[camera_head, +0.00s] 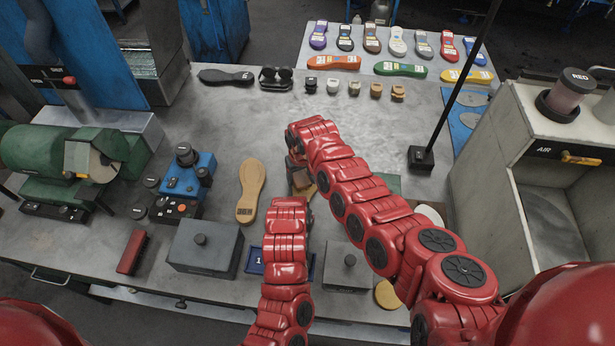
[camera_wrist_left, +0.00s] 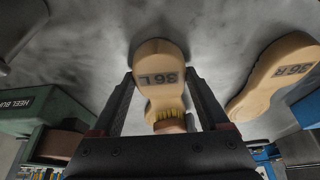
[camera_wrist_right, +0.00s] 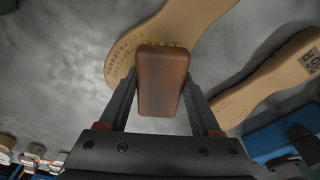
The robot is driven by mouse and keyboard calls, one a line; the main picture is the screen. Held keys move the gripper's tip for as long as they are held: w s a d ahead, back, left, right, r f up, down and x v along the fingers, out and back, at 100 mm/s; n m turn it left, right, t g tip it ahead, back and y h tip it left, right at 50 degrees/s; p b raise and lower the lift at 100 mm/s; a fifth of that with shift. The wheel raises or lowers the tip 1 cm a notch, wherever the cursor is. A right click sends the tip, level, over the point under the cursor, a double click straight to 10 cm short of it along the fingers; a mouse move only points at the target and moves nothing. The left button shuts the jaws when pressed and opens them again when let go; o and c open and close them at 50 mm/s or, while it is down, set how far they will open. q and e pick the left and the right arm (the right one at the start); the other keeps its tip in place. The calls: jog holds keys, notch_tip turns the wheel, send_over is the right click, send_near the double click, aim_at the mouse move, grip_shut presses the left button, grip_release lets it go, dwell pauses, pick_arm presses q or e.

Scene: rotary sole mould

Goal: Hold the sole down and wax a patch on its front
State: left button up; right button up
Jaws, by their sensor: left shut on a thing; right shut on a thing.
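The tan sole marked 36 L (camera_wrist_left: 160,77) lies on the grey bench, and my left gripper (camera_wrist_left: 160,85) is shut on its heel end. In the head view my arms hide most of this sole. My right gripper (camera_wrist_right: 160,85) is shut on a brown wooden brush (camera_wrist_right: 162,78) with yellow bristles. The brush is over the front of the sole (camera_wrist_right: 190,25), with its bristles at the surface; whether they touch is hard to tell. A dotted patch shows on the sole beside the brush. In the head view the brush (camera_head: 297,174) is partly hidden.
A second tan sole, marked 36 R (camera_head: 251,190), lies close to the left. A blue machine (camera_head: 188,172), a lidded grey box (camera_head: 203,247) and another grey box (camera_head: 346,268) stand nearby. A black post (camera_head: 421,158) rises at right.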

jog(key=shift+a, duration=0.85)
pick_arm(q)
jog(key=shift+s, duration=0.1)
pick_arm(e)
jog(key=shift+w+d+f, duration=0.1)
jog(key=shift+w+d, duration=0.1)
jog(key=shift+w, duration=0.05)
pick_arm(q)
jog(key=shift+a, duration=0.1)
pick_arm(e)
jog(key=shift+w, duration=0.3)
pick_arm(q)
jog(key=shift+f, duration=0.1)
pick_arm(e)
jog(key=shift+d, duration=1.1)
jog(key=shift+s+d, duration=0.2)
jog(key=shift+d, duration=0.65)
jog(key=shift+s+d, duration=0.2)
jog(key=shift+d, duration=0.65)
jog(key=shift+s+d, duration=0.2)
jog(key=shift+d, duration=0.65)
